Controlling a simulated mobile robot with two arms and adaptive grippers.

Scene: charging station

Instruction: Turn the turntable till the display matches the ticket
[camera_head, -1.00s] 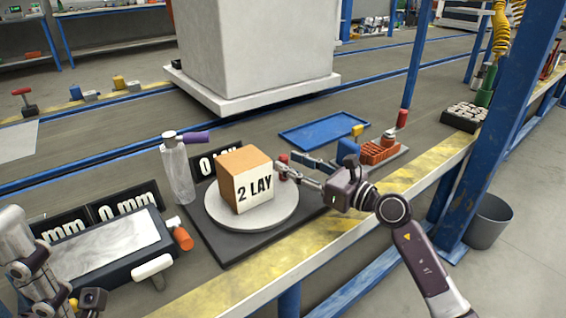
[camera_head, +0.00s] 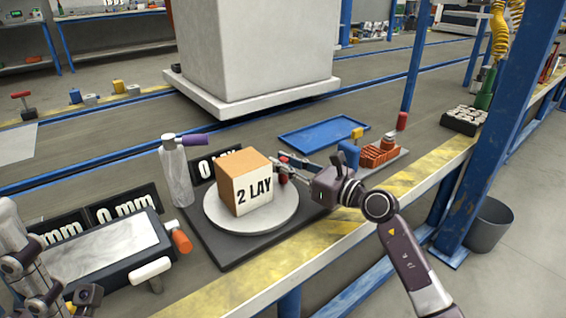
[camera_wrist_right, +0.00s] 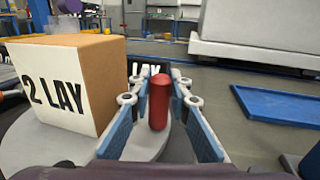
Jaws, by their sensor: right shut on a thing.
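The round pale turntable (camera_head: 285,215) sits on a dark base plate (camera_head: 237,252) and carries an orange-brown box (camera_head: 235,178) whose white front face reads "2 LAY". A red upright peg (camera_head: 284,178) stands at its right rim. My right gripper (camera_head: 283,166) is shut on this peg; the wrist view shows the red peg (camera_wrist_right: 159,101) between the two blue-padded fingers. A dark display (camera_head: 205,167) behind the box shows a "0", the rest mostly hidden. I cannot pick out a separate ticket. My left gripper (camera_head: 88,297) is at the lower left, its jaws unclear.
A spray bottle (camera_head: 177,170) with a purple nozzle stands left of the turntable. A blue tray (camera_head: 322,130) and a red-brown block rack (camera_head: 380,154) lie behind my right arm.

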